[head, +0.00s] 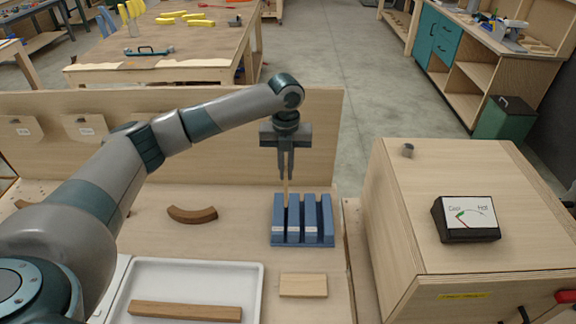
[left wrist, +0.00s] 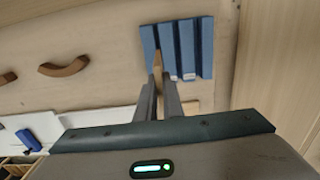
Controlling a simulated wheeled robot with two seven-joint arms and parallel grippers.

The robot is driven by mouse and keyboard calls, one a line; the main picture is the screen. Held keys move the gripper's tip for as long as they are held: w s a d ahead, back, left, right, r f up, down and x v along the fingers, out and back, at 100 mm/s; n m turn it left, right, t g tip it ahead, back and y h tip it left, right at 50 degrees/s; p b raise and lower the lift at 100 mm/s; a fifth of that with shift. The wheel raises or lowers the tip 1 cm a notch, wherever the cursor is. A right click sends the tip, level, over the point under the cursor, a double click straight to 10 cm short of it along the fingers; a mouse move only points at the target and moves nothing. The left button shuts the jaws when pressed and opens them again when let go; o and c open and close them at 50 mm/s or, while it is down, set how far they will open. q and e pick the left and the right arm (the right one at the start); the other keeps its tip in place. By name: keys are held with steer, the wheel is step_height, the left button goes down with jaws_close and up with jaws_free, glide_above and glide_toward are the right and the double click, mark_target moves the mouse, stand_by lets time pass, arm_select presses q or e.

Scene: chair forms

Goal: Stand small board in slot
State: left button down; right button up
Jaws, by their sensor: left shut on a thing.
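My left gripper (head: 286,176) points down above the blue slotted rack (head: 303,238) and is shut on a thin small board (head: 286,194). The board is upright and seen almost edge-on. Its lower end overlaps the rack's leftmost slot; I cannot tell how far into the slot it reaches. In the left wrist view the board (left wrist: 157,64) shows between the fingertips (left wrist: 158,82), at the left part of the rack (left wrist: 205,45). The other slots look empty. My right gripper is in neither view.
A flat wooden block (head: 303,285) lies in front of the rack. A curved wooden piece (head: 192,214) lies to its left. A white tray (head: 250,280) holds a long wooden bar (head: 185,311).

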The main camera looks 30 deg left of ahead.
mark_target(286, 196)
arm_select(q)
steer(key=shift+f+b, duration=0.3)
stand_by(0.4)
steer(key=shift+f+b, duration=0.95)
steer(key=shift+f, duration=0.25)
steer(key=shift+f+b, duration=1.15)
steer(key=shift+b, duration=0.05)
steer(key=shift+f, duration=1.3)
steer(key=shift+f+b, duration=0.3)
steer(key=shift+f, duration=1.1)
steer(key=c, duration=1.8)
jaws_free()
steer(key=shift+r, duration=0.1)
